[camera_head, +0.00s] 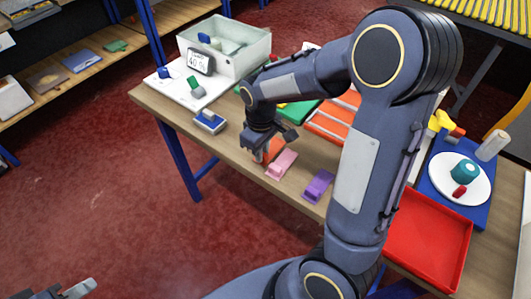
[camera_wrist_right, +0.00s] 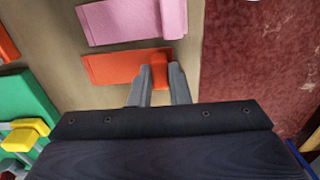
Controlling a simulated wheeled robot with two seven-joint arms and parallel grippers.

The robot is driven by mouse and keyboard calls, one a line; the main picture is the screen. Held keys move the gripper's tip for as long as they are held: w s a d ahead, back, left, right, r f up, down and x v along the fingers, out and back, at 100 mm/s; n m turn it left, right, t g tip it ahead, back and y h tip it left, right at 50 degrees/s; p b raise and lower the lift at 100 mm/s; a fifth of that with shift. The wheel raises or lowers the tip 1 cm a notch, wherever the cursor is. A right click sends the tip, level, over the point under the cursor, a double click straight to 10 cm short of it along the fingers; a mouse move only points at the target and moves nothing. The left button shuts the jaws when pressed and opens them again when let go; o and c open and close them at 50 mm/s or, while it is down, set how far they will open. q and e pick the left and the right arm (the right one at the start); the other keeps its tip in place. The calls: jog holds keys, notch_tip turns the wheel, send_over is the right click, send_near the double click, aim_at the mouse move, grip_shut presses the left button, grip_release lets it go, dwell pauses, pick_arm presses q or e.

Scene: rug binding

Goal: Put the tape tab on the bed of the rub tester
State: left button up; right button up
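Three flat tabs, each with a raised end, lie at the table's near edge: an orange one (camera_wrist_right: 112,67), a pink one (camera_head: 281,164) and a purple one (camera_head: 319,186). My right gripper (camera_wrist_right: 160,82) points down at the orange tab, its fingers close on both sides of the raised end; no clear gap shows. In the head view the right gripper (camera_head: 262,157) partly hides the orange tab. The tab looks flat on the table. Part of my left gripper (camera_head: 78,290) shows at the lower left, away from the table. I cannot tell for sure which device is the rub tester.
A blue-and-white block (camera_head: 209,121) sits near the edge. A red tray (camera_head: 430,240) and a blue base (camera_head: 431,185) with a white disc are at right. My arm hides the middle.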

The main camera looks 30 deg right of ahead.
grip_shut()
